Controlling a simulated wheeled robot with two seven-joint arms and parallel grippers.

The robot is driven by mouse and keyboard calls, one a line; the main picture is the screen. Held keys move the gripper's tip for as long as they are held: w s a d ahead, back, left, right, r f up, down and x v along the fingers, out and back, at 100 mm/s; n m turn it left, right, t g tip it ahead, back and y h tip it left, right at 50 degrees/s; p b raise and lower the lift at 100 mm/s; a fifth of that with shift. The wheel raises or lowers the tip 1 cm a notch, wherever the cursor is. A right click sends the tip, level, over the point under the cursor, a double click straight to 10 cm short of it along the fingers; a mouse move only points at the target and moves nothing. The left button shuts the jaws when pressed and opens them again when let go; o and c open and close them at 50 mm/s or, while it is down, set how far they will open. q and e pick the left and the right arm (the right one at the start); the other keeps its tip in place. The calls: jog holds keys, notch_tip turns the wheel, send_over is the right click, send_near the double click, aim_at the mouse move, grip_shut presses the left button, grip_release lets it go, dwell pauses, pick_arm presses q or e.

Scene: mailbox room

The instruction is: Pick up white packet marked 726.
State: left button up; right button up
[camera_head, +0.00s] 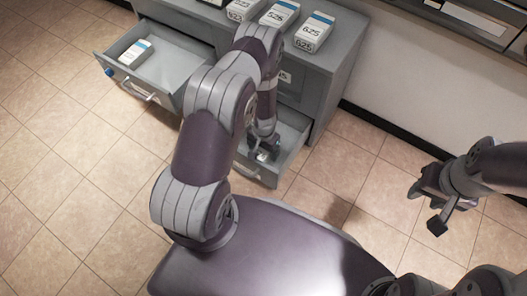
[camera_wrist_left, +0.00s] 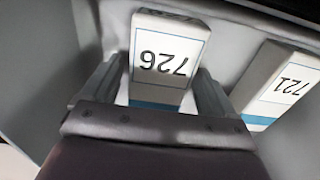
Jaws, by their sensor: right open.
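The white packet marked 726 (camera_wrist_left: 170,60) has a blue band and lies in a grey drawer, between the fingers of my left gripper (camera_wrist_left: 165,85) in the left wrist view. The fingers are close along both its sides; I cannot tell whether they press on it. In the head view my left gripper (camera_head: 264,150) reaches down into the open lower drawer (camera_head: 291,158), and the arm hides much of it. A packet marked 721 (camera_wrist_left: 278,80) lies just right of 726 in the left wrist view. My right gripper (camera_head: 434,200) is open and empty, above the floor at the right.
Another open drawer (camera_head: 185,58) at the left holds one white and blue packet (camera_head: 135,53). The drawer walls are close around my left gripper. The tiled floor (camera_head: 60,150) is clear at the left.

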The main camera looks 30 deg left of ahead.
pick_arm(q)
jog(key=c, duration=0.8)
jog(key=shift+r, duration=0.1)
